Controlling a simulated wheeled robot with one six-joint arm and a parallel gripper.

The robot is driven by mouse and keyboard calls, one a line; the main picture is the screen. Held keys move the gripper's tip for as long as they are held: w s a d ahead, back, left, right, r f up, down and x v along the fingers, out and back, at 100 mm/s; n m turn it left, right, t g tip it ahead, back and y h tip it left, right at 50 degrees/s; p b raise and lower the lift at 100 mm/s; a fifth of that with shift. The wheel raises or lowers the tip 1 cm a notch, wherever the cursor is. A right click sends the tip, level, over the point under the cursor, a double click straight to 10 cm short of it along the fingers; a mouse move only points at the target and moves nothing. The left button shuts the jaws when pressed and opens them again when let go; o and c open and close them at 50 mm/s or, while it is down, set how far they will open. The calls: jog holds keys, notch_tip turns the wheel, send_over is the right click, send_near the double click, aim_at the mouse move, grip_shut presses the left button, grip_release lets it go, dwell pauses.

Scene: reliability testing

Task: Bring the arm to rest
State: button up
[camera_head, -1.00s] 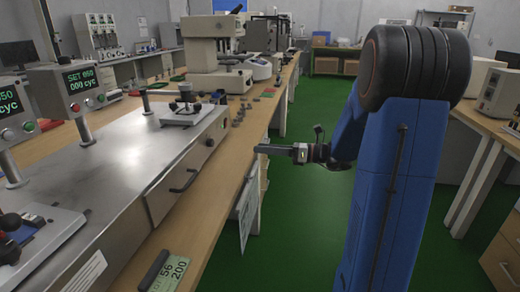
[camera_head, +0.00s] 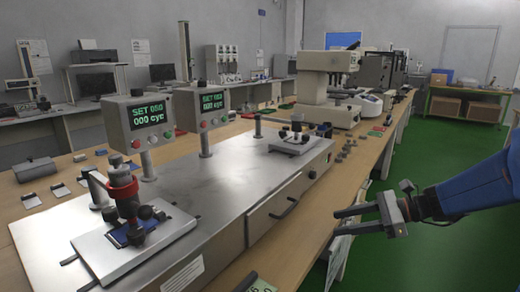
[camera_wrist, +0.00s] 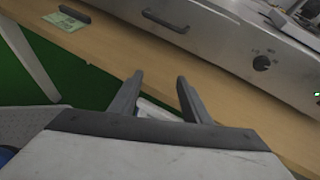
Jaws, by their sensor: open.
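My gripper (camera_head: 342,222) is at the right in the head view, at the end of my blue arm. It is open, with two dark fingers apart and nothing between them. It is beside the front edge of the wooden bench (camera_head: 345,168), to the right of the steel test machine. In the wrist view, the two fingers (camera_wrist: 160,90) point toward the bench edge and show a clear gap.
A steel test machine (camera_head: 200,175) with two display boxes stands on the bench. A green card (camera_wrist: 66,21) lies near the bench edge. A microscope-like instrument (camera_head: 327,95) stands farther back. The green floor (camera_head: 440,150) is open at the right.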

jog(key=s+f+n+g+h, duration=0.15)
jog(key=s+n+h, duration=0.25)
jog(key=s+n, duration=0.4)
jog(key=s+f+n+g+h, duration=0.1)
jog(key=s+f+n+h, duration=0.3)
jog(key=s, duration=0.5)
jog(key=s+d+r+n+t+h, duration=0.1)
jog(key=s+d+n+t+h, duration=0.2)
jog(key=n, duration=0.5)
jog(key=shift+s+d+r+h, duration=0.2)
jog(key=shift+s+d+h, duration=0.45)
jog(key=shift+d, duration=0.3)
